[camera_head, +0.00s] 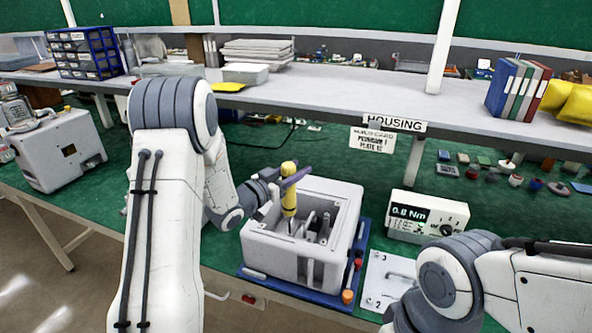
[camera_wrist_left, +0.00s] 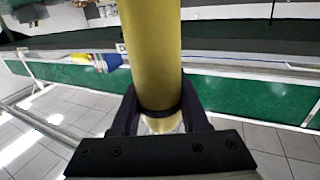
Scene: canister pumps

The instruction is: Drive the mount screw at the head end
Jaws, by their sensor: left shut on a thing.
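My left gripper (camera_head: 288,179) is shut around the yellow handle of a screwdriver (camera_head: 289,201). The screwdriver stands about upright over the open grey housing (camera_head: 268,255), its lower end down inside the cavity near the left inner side. The tip and any screw under it are too small or hidden to make out. In the left wrist view, the yellow handle (camera_wrist_left: 153,55) runs between the two dark fingers of my left gripper (camera_wrist_left: 156,112). My right arm comes in at the lower right, but its gripper is not visible.
The housing sits on a blue tray (camera_head: 318,301) with red and orange knobs at its right edge. A display unit (camera_head: 427,216) reading 0.8 Nm stands to the right. A numbered white plate (camera_head: 388,268) lies between them. A shelf (camera_head: 330,97) crosses behind.

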